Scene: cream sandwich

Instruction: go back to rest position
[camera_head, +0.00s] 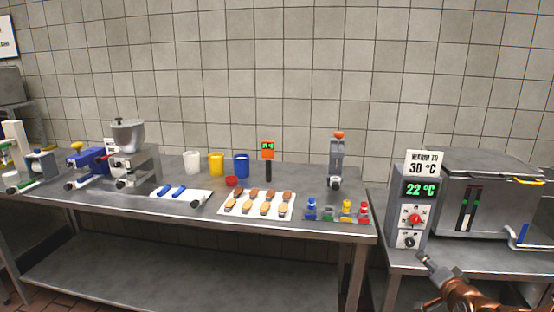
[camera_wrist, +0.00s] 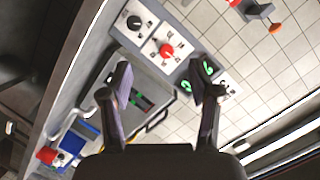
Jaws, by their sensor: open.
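In the wrist view my gripper (camera_wrist: 163,85) is open, with its two dark fingers well apart and nothing held between them. Beyond the fingers is the control box (camera_wrist: 180,25) with its red knob (camera_wrist: 167,50), black knob (camera_wrist: 134,22) and green display. In the head view the same control box (camera_head: 408,226) stands on the right-hand table and its display reads 22 °C. A copper-coloured part of my arm shows at the lower right. The gap between the fingers and the box is hard to judge.
Right of the control box is a metal tank (camera_head: 485,195) with a yellow handle. The long steel table (camera_head: 300,232) bears a tray of biscuits (camera_head: 228,208), cups (camera_head: 241,165), a hopper machine (camera_head: 128,140) and a rack of coloured items (camera_head: 336,218). A tiled wall stands behind.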

